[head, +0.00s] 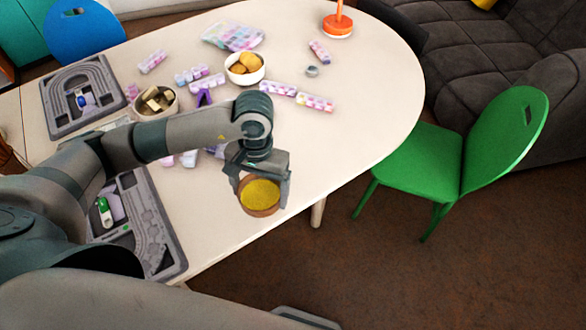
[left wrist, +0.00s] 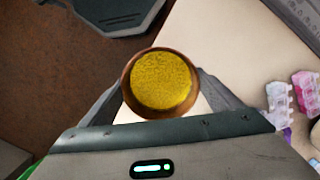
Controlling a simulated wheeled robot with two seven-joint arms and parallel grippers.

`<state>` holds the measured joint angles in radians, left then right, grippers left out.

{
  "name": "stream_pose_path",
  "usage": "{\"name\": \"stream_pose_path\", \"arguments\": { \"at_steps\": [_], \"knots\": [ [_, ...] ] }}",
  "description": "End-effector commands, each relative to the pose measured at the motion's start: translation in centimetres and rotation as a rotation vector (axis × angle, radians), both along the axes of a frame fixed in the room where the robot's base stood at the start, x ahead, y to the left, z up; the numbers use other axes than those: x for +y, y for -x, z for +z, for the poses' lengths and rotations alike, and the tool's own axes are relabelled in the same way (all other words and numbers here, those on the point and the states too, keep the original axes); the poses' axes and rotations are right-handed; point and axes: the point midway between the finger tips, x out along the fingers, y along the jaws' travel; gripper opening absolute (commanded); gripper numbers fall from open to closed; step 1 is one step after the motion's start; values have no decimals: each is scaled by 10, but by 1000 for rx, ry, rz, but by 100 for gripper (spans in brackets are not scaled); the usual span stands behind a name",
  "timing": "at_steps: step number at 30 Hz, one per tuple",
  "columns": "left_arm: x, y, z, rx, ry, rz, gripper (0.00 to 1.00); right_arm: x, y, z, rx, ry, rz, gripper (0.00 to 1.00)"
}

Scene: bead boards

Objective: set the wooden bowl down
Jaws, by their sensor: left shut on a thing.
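The wooden bowl (head: 245,207) is brown and round and holds a flat yellow fill (head: 261,194). In the head view it hangs in my left gripper (head: 262,186) at the table's near edge. In the left wrist view the bowl (left wrist: 127,92) sits between the two fingers of my left gripper (left wrist: 163,90), which are shut on it. The bowl looks roughly upright. I cannot tell its exact height over the table (head: 350,115). My right gripper does not show.
Two grey bead boards (head: 50,112) (head: 168,245) lie on the table's left side. A white bowl (head: 236,76) with yellow-brown pieces, a bowl of pale blocks (head: 143,114) and several bead boxes (head: 315,103) stand farther back. The table's right part is clear. A green chair (head: 420,158) stands at right.

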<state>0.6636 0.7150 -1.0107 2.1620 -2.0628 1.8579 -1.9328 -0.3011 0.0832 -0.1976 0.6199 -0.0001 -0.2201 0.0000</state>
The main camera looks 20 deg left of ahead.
Motion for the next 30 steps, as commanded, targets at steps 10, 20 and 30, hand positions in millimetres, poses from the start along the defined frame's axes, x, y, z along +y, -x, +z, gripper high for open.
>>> {"name": "stream_pose_path", "arguments": {
  "at_steps": [10,20,30],
  "knots": [
    [-7,-13,-2,-1,1,145,60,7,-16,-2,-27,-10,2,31],
    [-33,-60,-4,-1,3,692,60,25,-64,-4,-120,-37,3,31],
    [-65,-112,3,-3,5,1356,60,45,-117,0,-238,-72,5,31]
  ]
}}
